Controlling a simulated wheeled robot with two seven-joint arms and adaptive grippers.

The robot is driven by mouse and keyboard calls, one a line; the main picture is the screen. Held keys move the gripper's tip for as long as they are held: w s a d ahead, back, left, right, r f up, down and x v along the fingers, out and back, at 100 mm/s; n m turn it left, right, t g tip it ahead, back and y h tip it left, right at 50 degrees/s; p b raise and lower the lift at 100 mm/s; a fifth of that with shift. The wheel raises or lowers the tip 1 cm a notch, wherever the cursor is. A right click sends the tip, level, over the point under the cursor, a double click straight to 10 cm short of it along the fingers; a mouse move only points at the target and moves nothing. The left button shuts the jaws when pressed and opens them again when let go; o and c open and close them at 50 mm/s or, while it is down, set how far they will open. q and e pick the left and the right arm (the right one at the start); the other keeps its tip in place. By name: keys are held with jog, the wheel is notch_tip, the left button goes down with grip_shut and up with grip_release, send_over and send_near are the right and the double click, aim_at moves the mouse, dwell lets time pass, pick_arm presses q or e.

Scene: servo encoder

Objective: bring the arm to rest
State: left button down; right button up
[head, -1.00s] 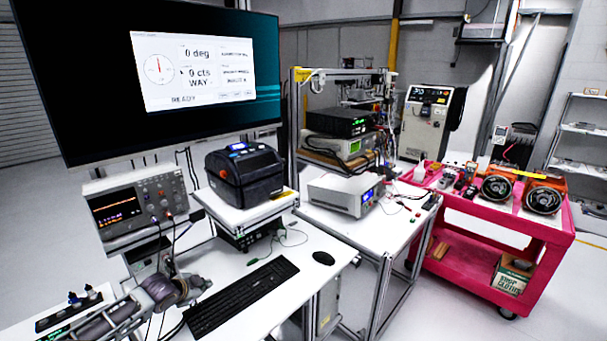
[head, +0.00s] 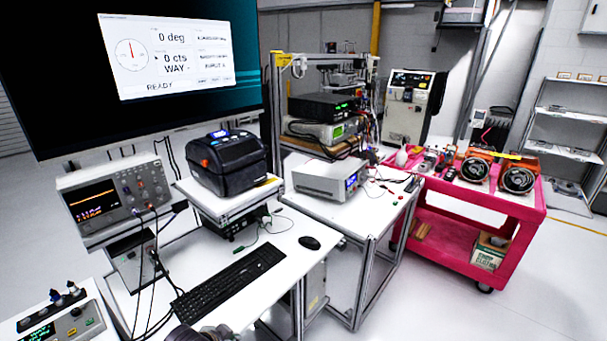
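Only a small grey rounded part of my arm shows at the bottom edge of the head view, just below the near end of the keyboard (head: 228,284). Neither gripper can be seen, so what they hold is hidden. The big monitor (head: 60,60) at the upper left shows a dial with its red needle upright, "0 deg", "0 cts" and "READY".
The oscilloscope (head: 118,198), label printer (head: 228,164) and mouse (head: 309,242) are on the white bench. A control box (head: 55,318) is at the lower left. A pink cart (head: 455,248) stands at right. The floor at lower right is clear.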

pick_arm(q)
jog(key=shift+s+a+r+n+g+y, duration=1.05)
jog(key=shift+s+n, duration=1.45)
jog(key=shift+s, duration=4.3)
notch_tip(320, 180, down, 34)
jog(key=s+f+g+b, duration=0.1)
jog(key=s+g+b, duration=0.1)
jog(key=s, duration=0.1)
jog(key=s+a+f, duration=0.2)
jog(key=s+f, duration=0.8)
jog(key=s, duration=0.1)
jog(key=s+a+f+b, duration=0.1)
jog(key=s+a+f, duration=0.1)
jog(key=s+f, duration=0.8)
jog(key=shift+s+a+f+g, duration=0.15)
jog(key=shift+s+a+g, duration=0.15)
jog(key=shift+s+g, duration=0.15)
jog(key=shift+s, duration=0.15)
